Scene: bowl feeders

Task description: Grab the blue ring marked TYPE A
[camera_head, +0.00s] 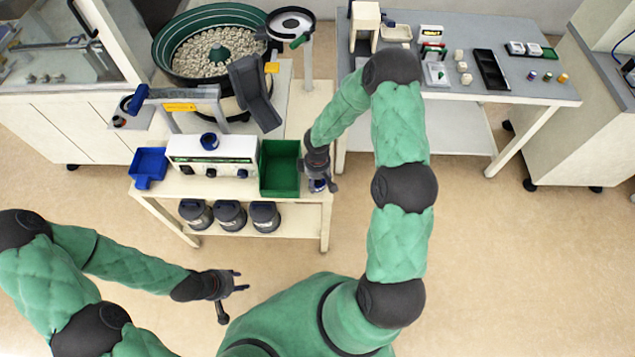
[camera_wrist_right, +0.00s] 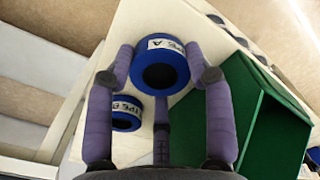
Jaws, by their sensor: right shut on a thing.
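The blue ring marked TYPE A (camera_wrist_right: 160,66) has a white label and a dark hole. It sits between the purple fingers of my right gripper (camera_wrist_right: 160,75), which is shut on it. In the head view my right gripper (camera_head: 319,184) is at the right end of the feeder bench, beside the green bin, with a bit of blue at its fingers. A second blue ring, marked TYPE B (camera_wrist_right: 127,113), lies on the pale surface below and left of the held ring, partly behind a finger. My left gripper (camera_head: 236,284) is empty, fingers spread, above the floor.
The green bin (camera_head: 280,168) stands close to my right gripper; it also shows in the right wrist view (camera_wrist_right: 258,125). A blue tray (camera_head: 149,165) and a control box (camera_head: 212,150) stand further left. A grey table (camera_head: 545,88) with small parts is at the right.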

